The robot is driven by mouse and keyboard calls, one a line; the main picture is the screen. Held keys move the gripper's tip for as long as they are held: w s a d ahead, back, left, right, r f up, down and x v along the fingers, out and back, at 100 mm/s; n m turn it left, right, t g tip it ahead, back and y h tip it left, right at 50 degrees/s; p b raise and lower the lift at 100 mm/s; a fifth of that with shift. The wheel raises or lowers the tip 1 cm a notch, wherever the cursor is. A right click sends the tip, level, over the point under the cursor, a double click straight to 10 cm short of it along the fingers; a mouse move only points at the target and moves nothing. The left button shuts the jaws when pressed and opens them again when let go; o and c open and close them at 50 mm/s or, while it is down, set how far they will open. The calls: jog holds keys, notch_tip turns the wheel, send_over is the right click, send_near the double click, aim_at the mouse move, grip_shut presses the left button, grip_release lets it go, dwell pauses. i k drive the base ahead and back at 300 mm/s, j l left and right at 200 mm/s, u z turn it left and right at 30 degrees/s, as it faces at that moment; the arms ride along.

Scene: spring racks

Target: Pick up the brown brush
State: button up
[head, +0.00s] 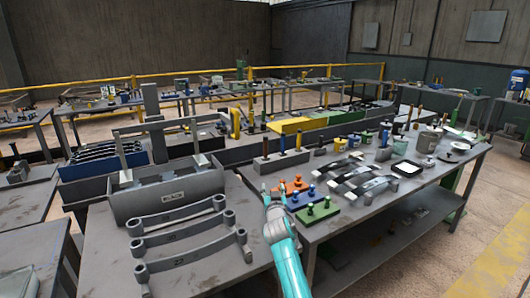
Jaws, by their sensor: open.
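I cannot make out a brown brush for certain in the head view; several items on the right bench are too small to tell. My gripper (267,197) is at the near left edge of the right bench, at the end of my teal arm. It looks empty and is beside the small coloured blocks, well short of the tan item.
The right bench (420,185) holds orange (291,187), blue (303,197) and green (318,212) knobbed blocks, curved leaf springs (365,187) and a grey block with upright handles (282,161). Left stand a grey bin (166,195) and larger springs (190,238).

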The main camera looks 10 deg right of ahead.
aim_at(266, 157)
jog(key=i+l, duration=0.1)
jog(key=i, duration=0.35)
jog(key=i+l, duration=0.15)
jog(key=i, duration=0.3)
jog(key=i+l, duration=0.1)
jog(key=i, duration=0.35)
